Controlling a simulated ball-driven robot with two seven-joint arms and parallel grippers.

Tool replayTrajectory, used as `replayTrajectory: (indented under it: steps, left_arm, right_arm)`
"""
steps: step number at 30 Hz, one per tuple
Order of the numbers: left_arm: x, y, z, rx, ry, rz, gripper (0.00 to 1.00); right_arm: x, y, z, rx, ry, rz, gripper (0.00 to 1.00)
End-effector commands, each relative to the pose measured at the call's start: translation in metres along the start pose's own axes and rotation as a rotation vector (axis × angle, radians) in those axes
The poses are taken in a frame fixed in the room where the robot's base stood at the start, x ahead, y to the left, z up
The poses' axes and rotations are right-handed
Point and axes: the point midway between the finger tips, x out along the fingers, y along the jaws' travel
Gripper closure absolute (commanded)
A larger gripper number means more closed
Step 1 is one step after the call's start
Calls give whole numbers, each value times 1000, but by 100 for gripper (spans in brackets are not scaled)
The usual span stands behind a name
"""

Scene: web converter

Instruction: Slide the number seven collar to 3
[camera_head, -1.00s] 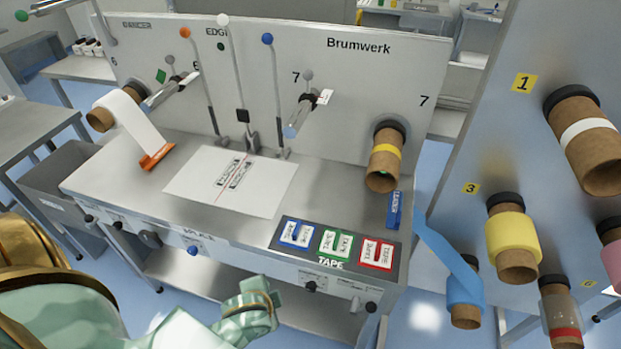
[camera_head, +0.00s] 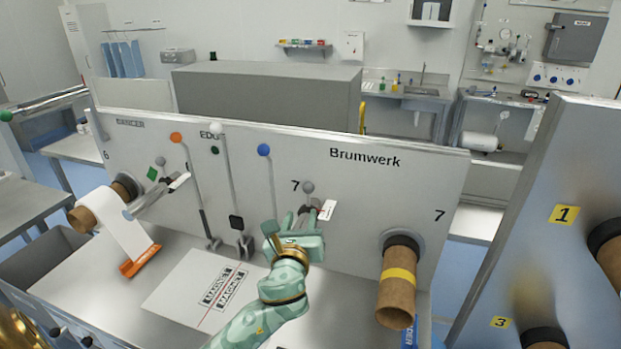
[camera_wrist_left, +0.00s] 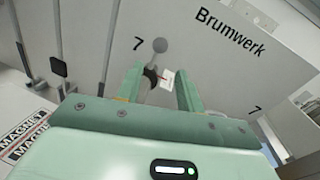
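The number seven collar (camera_wrist_left: 151,76) is a dark ring on a short shaft below the grey knob, beside the printed 7 on the Brumwerk panel. A white tag (camera_head: 327,210) with a red mark stands at its right; the tag also shows in the wrist view (camera_wrist_left: 168,79). My left gripper (camera_head: 297,219) is in front of the shaft and hides most of it. In the wrist view its two green fingers (camera_wrist_left: 157,86) stand apart, with the collar and tag seen between them. I cannot tell whether they touch. The scale numbers are not readable.
A cardboard core with a yellow band (camera_head: 397,286) sticks out to the right of my gripper. Levers with orange, white and blue knobs (camera_head: 264,150) stand to its left. A white printed sheet (camera_head: 190,290) lies on the table. A grey panel (camera_head: 540,220) stands at far right.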

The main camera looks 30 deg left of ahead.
Motion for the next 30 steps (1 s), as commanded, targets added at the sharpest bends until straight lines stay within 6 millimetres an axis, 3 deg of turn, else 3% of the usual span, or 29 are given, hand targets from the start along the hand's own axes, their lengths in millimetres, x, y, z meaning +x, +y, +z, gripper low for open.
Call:
replayTrajectory:
  steps: [4,8,12,18,24,30]
  left_arm:
    - [27,0,1,-1,-2,2,63]
    - [61,1,1,-2,-1,3,63]
    - [97,1,0,-3,0,4,63]
    - [136,1,-1,-4,1,3,63]
    - [153,1,-1,-5,2,2,63]
    - [155,1,0,-5,2,2,63]
  right_arm:
    - [-3,-5,24,-2,-36,-7,0]
    - [-4,-2,37,-6,-55,-4,0]
    - [-1,5,31,-9,-47,5,0]
    - [5,5,17,-6,-22,7,0]
    - [7,-5,18,0,-24,-6,0]
    - [7,-7,19,1,-27,-8,0]
